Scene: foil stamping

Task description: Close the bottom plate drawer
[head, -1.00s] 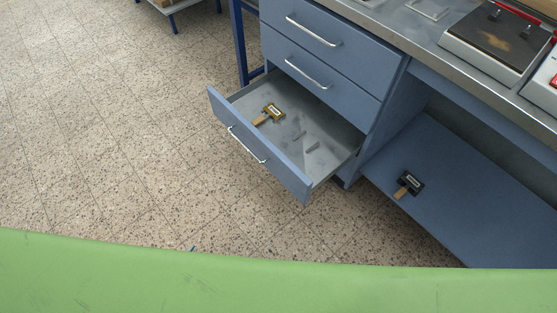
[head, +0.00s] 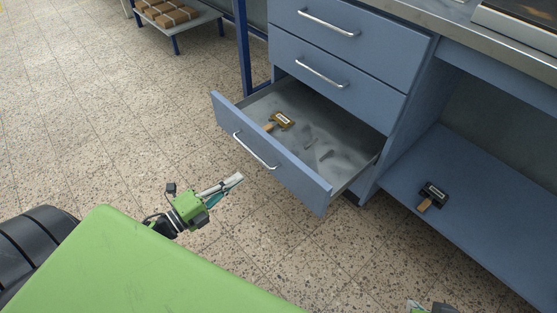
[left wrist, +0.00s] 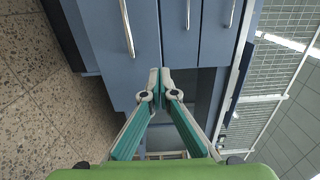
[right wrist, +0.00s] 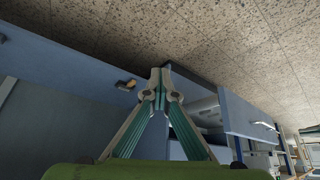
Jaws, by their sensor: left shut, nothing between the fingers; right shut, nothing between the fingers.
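The bottom plate drawer (head: 270,155) of the blue cabinet stands pulled out in the head view. A plate with a wooden handle (head: 280,122) lies inside it, near the left end. My left gripper (head: 238,178) is shut and empty, in front of the drawer front and apart from it, below the drawer handle (head: 255,150). In the left wrist view its closed fingertips (left wrist: 160,72) point toward the cabinet, beside the drawer front (left wrist: 112,55). My right gripper (right wrist: 160,75) is shut and empty in the right wrist view; the drawer (right wrist: 248,118) shows to its right. In the head view only a sliver of the right arm shows.
Two drawers above (head: 335,65) are shut. A dark plate with a wooden handle (head: 433,194) lies on the low blue shelf (head: 480,215) at right. A cart with brown boxes (head: 165,14) stands at back left. The speckled floor before the drawer is clear.

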